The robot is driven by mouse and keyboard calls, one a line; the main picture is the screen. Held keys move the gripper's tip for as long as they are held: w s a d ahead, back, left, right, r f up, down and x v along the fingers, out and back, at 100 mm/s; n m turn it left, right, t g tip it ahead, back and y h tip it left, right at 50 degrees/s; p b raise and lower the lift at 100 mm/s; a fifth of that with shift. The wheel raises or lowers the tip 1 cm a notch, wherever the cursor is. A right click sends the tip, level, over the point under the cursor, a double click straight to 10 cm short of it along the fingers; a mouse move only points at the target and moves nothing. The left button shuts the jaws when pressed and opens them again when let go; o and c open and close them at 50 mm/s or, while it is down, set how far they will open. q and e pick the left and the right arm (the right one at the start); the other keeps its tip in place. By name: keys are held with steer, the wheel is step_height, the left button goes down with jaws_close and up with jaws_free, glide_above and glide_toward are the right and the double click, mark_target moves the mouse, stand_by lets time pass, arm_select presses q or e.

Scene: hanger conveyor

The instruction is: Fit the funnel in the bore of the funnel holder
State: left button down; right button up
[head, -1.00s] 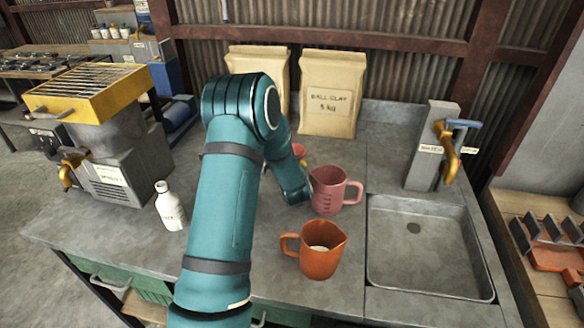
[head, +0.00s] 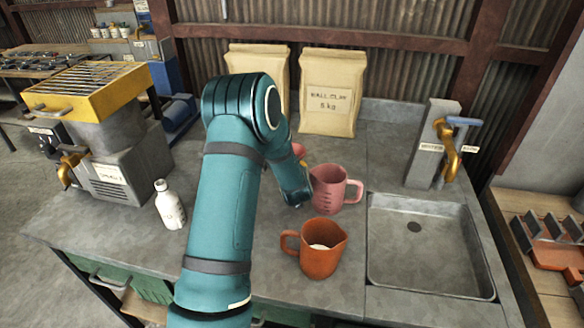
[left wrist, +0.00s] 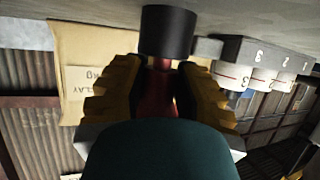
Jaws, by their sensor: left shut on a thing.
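In the left wrist view my left gripper (left wrist: 158,68) has its yellow fingers closed on a narrow dark-red piece (left wrist: 163,64), which looks like part of the funnel. A black cylinder (left wrist: 168,32) sits just beyond the fingertips, in line with the red piece; I cannot tell if it is part of it. A small pinkish-red part (head: 299,150) shows just behind the forearm, near the clay bags. I cannot make out the funnel holder or its bore. My right gripper is not in view.
A pink jug (head: 328,190) stands close right of my forearm, with an orange jug (head: 320,252) in front. A white bottle (head: 170,206) stands left of my arm. Paper clay bags (head: 331,92) stand behind. A sink (head: 430,262) is at right.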

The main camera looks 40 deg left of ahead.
arm_select(q)
steer(key=shift+f, duration=0.2)
steer(key=c, duration=0.7)
jaws_free()
steer(key=shift+s+d+f, duration=0.1)
steer(key=shift+s+d, duration=0.3)
steer(key=shift+d, duration=0.05)
steer(key=v, duration=0.6)
steer(key=shift+s+d+r, duration=0.1)
steer(key=shift+s+r, duration=0.05)
steer(key=shift+r, duration=0.4)
